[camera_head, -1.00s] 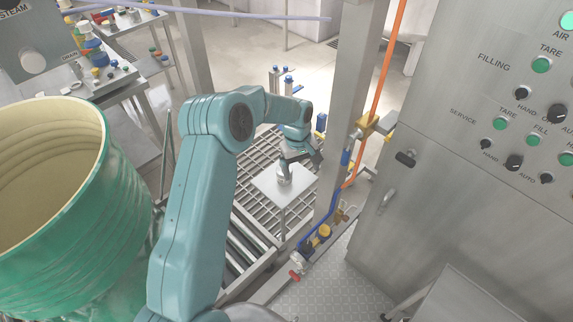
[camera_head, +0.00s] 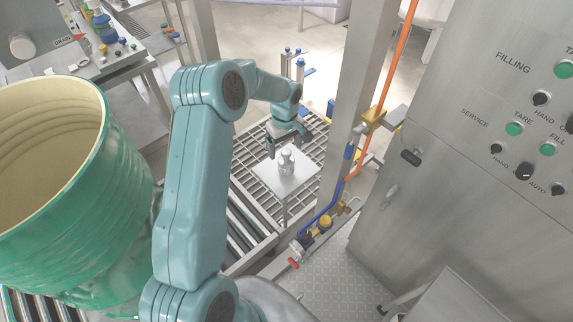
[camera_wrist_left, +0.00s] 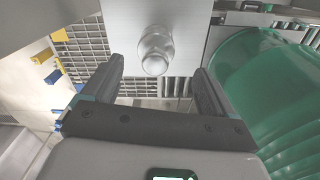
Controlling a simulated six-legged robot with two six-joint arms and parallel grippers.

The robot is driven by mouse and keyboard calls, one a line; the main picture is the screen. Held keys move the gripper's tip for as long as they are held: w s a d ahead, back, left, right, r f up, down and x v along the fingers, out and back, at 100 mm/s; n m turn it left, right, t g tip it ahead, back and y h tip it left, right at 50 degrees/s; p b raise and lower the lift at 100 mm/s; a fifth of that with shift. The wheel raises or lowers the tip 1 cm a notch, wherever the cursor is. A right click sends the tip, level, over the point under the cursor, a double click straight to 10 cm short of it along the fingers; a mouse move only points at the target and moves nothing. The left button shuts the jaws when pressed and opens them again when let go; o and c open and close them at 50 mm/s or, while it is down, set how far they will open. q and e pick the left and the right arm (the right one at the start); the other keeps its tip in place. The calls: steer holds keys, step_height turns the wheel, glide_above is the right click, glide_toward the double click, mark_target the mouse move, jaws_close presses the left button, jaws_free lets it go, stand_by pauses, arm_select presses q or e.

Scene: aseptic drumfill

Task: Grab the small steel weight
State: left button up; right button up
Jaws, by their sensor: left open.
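The small steel weight (camera_head: 286,160) is a shiny metal piece with a knob on top. It stands upright on a small square steel stand (camera_head: 303,178) above the floor grating. In the left wrist view the weight (camera_wrist_left: 155,50) lies ahead of the fingertips, roughly midway between them, near the edge of the stand (camera_wrist_left: 190,28). My left gripper (camera_head: 286,149) is at the back edge of the stand, just behind the weight. It is open, and its fingers (camera_wrist_left: 160,78) are apart with nothing between them. My right gripper does not show.
A large green drum (camera_head: 75,190) with an open top stands at the left, on rollers. A steel post (camera_head: 358,100) with an orange hose rises right of the stand. A control cabinet (camera_head: 480,180) fills the right side. Valves and blue tubing (camera_head: 322,224) sit below the post.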

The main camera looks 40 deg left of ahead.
mark_target(286, 158)
arm_select(q)
steer(key=shift+a+f, duration=0.1)
steer(key=shift+f, duration=0.6)
steer(key=shift+w+f, duration=0.2)
steer(key=shift+f, duration=0.2)
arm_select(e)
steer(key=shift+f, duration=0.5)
arm_select(q)
step_height(286, 158, down, 5)
steer(key=shift+r+b, duration=0.15)
steer(key=shift+b, duration=0.65)
steer(key=shift+w, duration=0.15)
steer(key=shift+c, duration=1)
steer(key=shift+r, duration=0.1)
steer(key=c, duration=0.5)
jaws_close()
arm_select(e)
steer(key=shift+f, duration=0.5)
